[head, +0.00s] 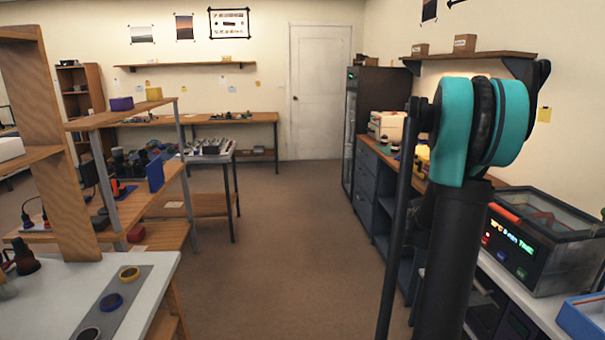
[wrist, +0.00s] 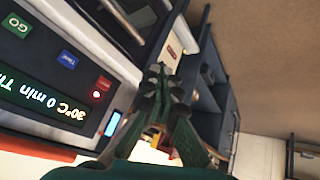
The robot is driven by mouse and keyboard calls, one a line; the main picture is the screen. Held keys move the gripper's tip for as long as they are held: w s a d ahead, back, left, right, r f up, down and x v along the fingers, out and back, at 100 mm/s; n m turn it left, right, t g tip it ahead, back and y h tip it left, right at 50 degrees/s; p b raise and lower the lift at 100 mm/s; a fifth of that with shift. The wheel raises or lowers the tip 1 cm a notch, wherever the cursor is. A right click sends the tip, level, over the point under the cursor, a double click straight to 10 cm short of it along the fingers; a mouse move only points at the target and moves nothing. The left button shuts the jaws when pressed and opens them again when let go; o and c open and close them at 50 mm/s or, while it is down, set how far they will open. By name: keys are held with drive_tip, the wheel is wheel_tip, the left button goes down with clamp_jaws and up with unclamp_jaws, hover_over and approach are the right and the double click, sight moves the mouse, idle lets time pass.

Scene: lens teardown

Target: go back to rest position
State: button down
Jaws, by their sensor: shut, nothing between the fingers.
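My gripper (wrist: 158,75) shows in the wrist view with its dark green fingers together and nothing between them. In that view it hangs beside the dark control panel (wrist: 45,65) of a machine, apart from it as far as I can tell. In the head view my black and teal arm rises at the right, in front of the right-hand bench. The gripper itself does not show in the head view.
The machine (head: 520,248) with a lit display and clear box stands on the right bench, beside a blue tray (head: 583,318). A white table (head: 150,295) with coloured rings is at the lower left. The brown floor (head: 280,220) between the benches is clear up to the white door (head: 319,95).

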drive_tip(key=s+a+f+n+y, duration=0.2)
drive_tip(key=s+a+n+y, duration=0.1)
drive_tip(key=s+a, duration=0.8)
drive_tip(key=s+a+f+n+y, duration=0.2)
drive_tip(key=s+a+n+y, duration=0.1)
drive_tip(key=s+a, duration=0.9)
drive_tip(key=a+n, duration=0.1)
drive_tip(key=a, duration=0.4)
drive_tip(key=shift+a+f+y, duration=0.25)
drive_tip(key=shift+a+y, duration=0.05)
drive_tip(key=shift+d, duration=0.15)
